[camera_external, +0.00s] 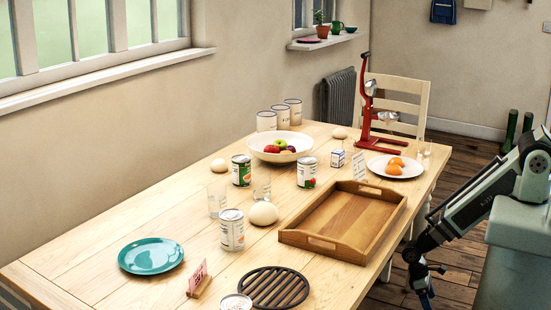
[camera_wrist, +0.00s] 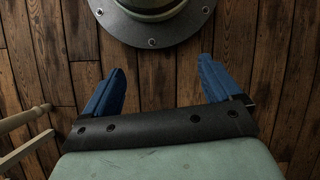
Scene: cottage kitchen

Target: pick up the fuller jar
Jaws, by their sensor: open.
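I cannot tell for sure which things are the jars. Two clear glass vessels, a left one (camera_external: 217,199) and a right one (camera_external: 262,187), stand upright near the table's middle; how full each is does not show. Several pale canisters (camera_external: 267,121) stand behind the fruit bowl, and their contents are hidden. My gripper (camera_external: 427,292) hangs low off the table's right side, far from all of these.
The wooden tray (camera_external: 376,240) takes up the table's right side. Labelled cans (camera_external: 231,232), a fruit bowl (camera_external: 257,151), a teal plate (camera_external: 151,256), a black trivet (camera_external: 273,288) and a red press (camera_external: 366,115) stand around. A chair (camera_external: 424,85) is at the far end.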

